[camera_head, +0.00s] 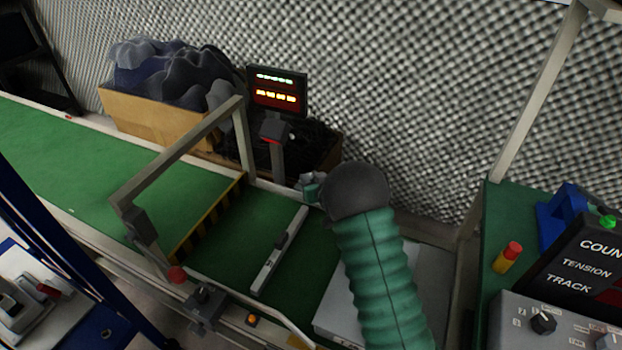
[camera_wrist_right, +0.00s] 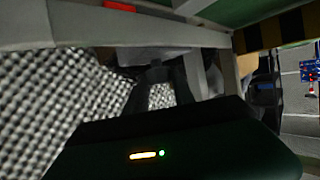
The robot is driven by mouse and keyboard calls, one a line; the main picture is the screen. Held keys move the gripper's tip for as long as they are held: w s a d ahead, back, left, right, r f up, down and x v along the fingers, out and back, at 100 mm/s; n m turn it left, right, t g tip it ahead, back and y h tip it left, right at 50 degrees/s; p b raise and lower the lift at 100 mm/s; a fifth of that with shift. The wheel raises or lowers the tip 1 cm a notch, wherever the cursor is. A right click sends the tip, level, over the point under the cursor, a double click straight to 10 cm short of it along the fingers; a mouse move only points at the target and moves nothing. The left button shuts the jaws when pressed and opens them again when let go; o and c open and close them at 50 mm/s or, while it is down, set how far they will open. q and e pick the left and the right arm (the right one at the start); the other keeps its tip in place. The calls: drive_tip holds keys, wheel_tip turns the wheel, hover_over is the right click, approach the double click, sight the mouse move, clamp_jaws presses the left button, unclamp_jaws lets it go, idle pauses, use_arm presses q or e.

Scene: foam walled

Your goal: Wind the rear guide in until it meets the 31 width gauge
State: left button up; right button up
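My right arm comes in from the bottom right of the head view in a green ribbed sleeve. Its dark rounded wrist hides most of my right gripper (camera_head: 311,184), which is at the far edge of the belt. A small grey and teal part shows there, and I cannot tell whether it is held. A pale grey bar (camera_head: 279,250) lies across the green belt and may be the width gauge; no number is readable. The rear guide cannot be made out clearly along the far edge. My left gripper is not in view.
A grey arch (camera_head: 180,155) spans the belt (camera_head: 75,150). A lit display (camera_head: 277,90) stands behind, beside a cardboard box (camera_head: 150,118) of dark foam. A control panel (camera_head: 560,320) and a red-yellow cylinder (camera_head: 508,257) are at the right.

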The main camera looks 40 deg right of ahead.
clamp_jaws()
